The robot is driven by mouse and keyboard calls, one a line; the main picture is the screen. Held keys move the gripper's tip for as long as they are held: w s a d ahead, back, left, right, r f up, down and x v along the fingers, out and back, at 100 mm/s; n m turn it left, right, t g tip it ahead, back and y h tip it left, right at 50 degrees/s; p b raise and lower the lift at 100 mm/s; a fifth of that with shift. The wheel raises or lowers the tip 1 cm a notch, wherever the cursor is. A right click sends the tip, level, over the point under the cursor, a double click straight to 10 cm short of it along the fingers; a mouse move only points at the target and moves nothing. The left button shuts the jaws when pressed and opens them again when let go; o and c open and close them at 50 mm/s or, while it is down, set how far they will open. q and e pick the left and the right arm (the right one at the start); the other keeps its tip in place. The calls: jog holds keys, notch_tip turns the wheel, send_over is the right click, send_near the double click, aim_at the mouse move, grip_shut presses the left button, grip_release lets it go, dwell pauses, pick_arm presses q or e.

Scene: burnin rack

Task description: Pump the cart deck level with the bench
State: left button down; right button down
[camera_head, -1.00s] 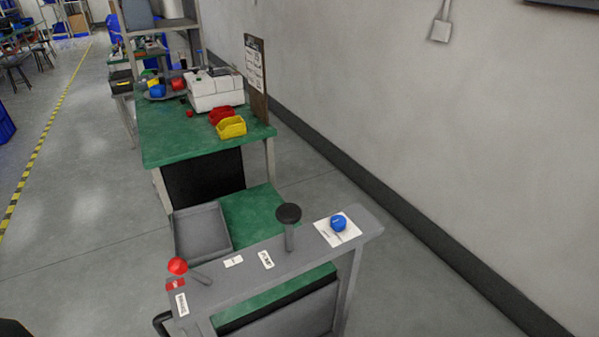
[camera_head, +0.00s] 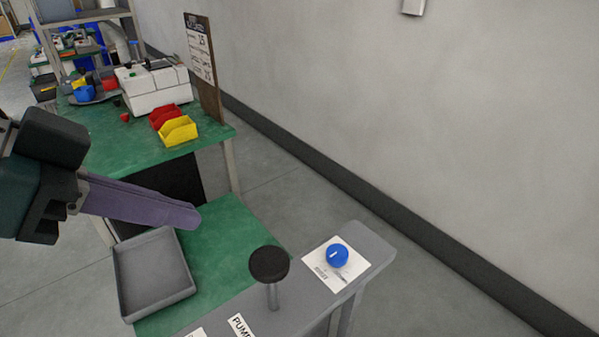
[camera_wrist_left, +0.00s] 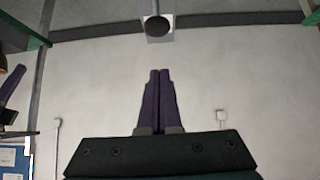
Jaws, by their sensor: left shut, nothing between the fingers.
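The cart's green deck (camera_head: 226,228) lies lower than the green bench top (camera_head: 95,125) behind it. A black round pump knob (camera_head: 269,264) stands on a short post on the cart's grey panel (camera_head: 367,238), by a partly cut-off "PUMP" label. A blue knob (camera_head: 337,255) sits on a white card to its right. My left gripper (camera_head: 194,216) is shut and empty, above the deck, up and left of the pump knob and apart from it. In the left wrist view its purple fingers (camera_wrist_left: 159,74) are together, and a dark round knob (camera_wrist_left: 157,27) shows beyond them. A purple finger at that view's left edge looks like my right gripper (camera_wrist_left: 12,84); its opening is unclear.
A grey tray (camera_head: 152,312) lies on the deck's left. Red (camera_head: 163,116) and yellow (camera_head: 178,131) bins, a white machine (camera_head: 150,88) and an upright notice board (camera_head: 203,65) stand on the bench. A wall (camera_head: 440,120) runs along the right, with clear floor beside it.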

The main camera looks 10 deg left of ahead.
pick_arm(q)
send_over(273, 255)
jog(key=s+a, duration=0.2)
jog(key=s, duration=0.1)
jog(key=f, duration=0.6)
jog(key=shift+w+f, duration=0.25)
jog(key=shift+f, duration=0.05)
notch_tip(273, 255, down, 4)
jog(key=shift+w+d+r, duration=0.1)
jog(key=shift+w+r, duration=0.05)
jog(key=shift+r, duration=0.05)
jog(key=shift+f, duration=0.45)
